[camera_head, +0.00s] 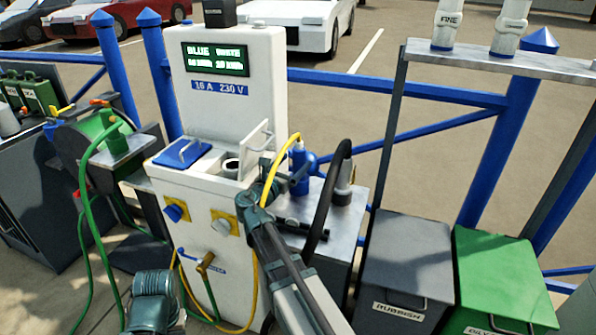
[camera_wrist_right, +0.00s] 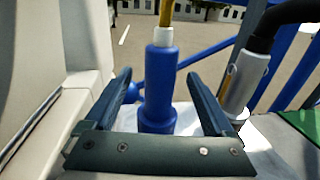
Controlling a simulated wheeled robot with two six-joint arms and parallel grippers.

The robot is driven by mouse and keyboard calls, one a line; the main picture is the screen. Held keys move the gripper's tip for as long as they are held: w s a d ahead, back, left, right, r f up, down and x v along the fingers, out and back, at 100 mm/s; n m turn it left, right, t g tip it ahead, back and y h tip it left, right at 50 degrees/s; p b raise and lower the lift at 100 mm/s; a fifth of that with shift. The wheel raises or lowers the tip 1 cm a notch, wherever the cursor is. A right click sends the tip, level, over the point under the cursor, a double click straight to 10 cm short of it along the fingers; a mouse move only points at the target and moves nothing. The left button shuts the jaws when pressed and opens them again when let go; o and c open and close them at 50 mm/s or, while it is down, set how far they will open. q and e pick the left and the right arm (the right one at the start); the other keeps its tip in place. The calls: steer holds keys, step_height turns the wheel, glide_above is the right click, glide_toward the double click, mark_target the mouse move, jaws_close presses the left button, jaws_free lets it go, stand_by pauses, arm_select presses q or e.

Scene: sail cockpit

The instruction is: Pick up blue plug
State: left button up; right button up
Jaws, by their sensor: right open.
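The blue plug (camera_head: 303,168) stands upright on a small grey-topped stand (camera_head: 345,215) just right of the white power pedestal (camera_head: 265,60). A yellow cable (camera_head: 273,172) leaves its top. In the right wrist view the blue plug (camera_wrist_right: 159,85) with its white collar lies between the two fingers of my right gripper (camera_wrist_right: 160,95), with a gap on each side. My right gripper (camera_head: 268,180) is open, beside the plug in the head view; its arm partly hides the stand.
A grey connector on a thick black hose (camera_head: 344,184) stands close right of the plug. The pedestal wall and an upright flap (camera_head: 256,138) are close left. A blue lid (camera_head: 182,152) and round socket (camera_head: 231,167) sit on the pedestal. Rubbish bins (camera_head: 405,255) stand at right.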

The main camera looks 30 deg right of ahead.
steer(key=shift+x, duration=3.35)
jaws_close()
